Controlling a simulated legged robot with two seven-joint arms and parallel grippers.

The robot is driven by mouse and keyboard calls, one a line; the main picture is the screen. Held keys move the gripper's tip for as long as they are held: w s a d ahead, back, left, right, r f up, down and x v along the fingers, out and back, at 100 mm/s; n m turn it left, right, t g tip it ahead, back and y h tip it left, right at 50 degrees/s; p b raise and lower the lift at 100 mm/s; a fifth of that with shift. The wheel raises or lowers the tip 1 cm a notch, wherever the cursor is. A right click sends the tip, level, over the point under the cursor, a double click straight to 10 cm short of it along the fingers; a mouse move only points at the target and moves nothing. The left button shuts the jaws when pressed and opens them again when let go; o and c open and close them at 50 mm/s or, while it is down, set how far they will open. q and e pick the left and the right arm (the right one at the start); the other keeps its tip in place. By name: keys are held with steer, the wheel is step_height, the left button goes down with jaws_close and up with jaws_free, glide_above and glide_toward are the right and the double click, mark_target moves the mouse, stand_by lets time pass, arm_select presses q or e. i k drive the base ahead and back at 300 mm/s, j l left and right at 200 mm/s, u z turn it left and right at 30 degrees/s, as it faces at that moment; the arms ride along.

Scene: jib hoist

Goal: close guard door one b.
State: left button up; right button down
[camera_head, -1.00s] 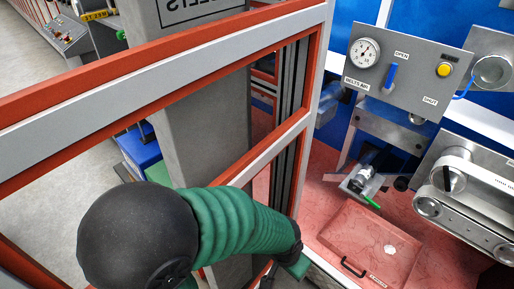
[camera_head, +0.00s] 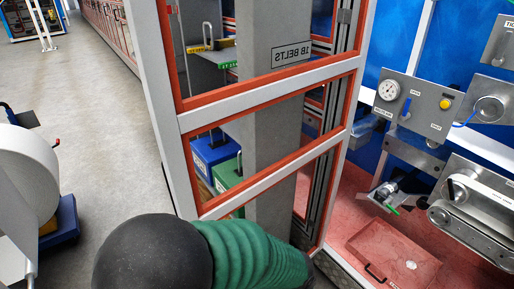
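A guard door (camera_head: 268,100) with a pale grey frame, red inner edging and clear panes fills the middle of the view. It stands open at an angle, with the red-floored machine bay (camera_head: 345,205) exposed to its right. A "1B BELTS" sign (camera_head: 291,52) on a grey column shows through the upper pane. One of my arms, with a black joint and green sleeve, crosses the bottom in front of the door's lower part. Its gripper is below the picture or hidden, so I cannot tell whether it touches the door. My other gripper is not in view.
The bay holds a gauge panel (camera_head: 414,106), rollers (camera_head: 470,205) and a red hatch with a black handle (camera_head: 393,255). A large white roll (camera_head: 25,175) stands at the left edge. Grey floor (camera_head: 110,130) is clear between roll and door.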

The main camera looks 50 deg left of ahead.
mark_target(175, 120)
steer(key=k+j+u, duration=0.15)
steer(key=j+u, duration=0.3)
steer(key=k+j+u, duration=0.1)
steer(key=j+u, duration=0.35)
